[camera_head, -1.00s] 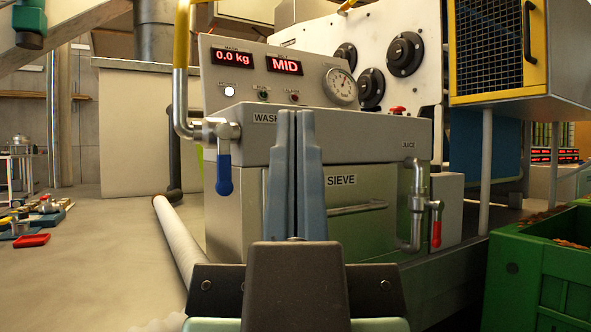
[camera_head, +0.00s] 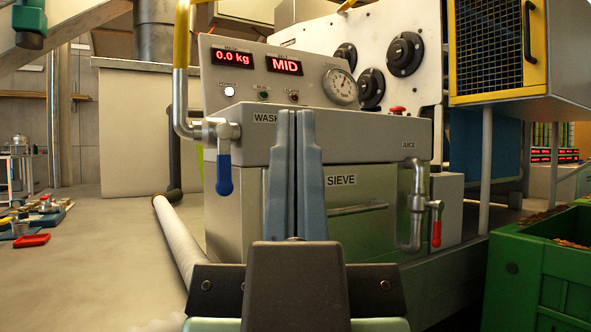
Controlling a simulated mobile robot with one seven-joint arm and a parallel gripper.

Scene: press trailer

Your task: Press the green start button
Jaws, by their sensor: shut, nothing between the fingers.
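The control panel (camera_head: 215,98) on the press trailer faces me, with a lit white button (camera_head: 229,91) at its left. Right of that is a small dark button with a greenish look (camera_head: 263,95), which seems to be the green start button. A reddish button (camera_head: 294,98) sits right of it. My gripper (camera_head: 296,114) is shut and empty, its fingers upright in front of the wash box. In the picture its tips lie just below the small buttons; I cannot tell the depth gap. The fingers hide part of the box front.
Red displays (camera_head: 284,65) and a round gauge (camera_head: 341,87) are on the panel. A blue-handled valve (camera_head: 224,172) projects at left, a red-handled valve (camera_head: 436,225) at right. A red mushroom button (camera_head: 397,110) is on the box top. A green crate (camera_head: 520,285) stands at right.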

